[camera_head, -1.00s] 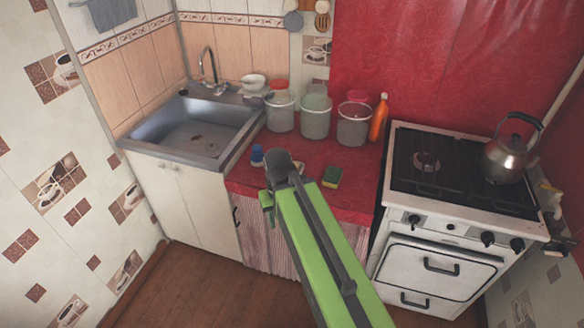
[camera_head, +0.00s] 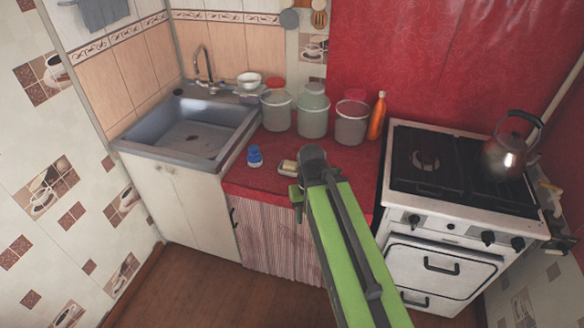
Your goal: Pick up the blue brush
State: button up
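The blue brush (camera_head: 254,157) is a small blue thing with a paler lower part. It stands on the red counter (camera_head: 262,182), near the counter's left end beside the sink. My arm, green and dark grey, reaches up from the bottom right. Its dark end, my gripper (camera_head: 297,198), is over the counter's front edge, to the right of the brush and apart from it. The fingers are small and mostly hidden by the arm, so I cannot tell whether they are open or shut.
A soap dish (camera_head: 288,167) with a pale bar sits between brush and arm. Several lidded pots, among them a red-lidded one (camera_head: 276,108), and an orange bottle (camera_head: 377,117) stand behind. The sink (camera_head: 190,128) is left; the stove (camera_head: 450,170) with a kettle (camera_head: 508,150) is right.

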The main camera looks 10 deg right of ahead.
aim_at(254, 158)
jog(key=z, duration=0.05)
jog(key=k, duration=0.45)
jog(key=u, duration=1.15)
jog(key=i, duration=1.1)
jog(key=u, duration=0.3)
jog(key=i, duration=1.25)
jog(key=z, duration=0.55)
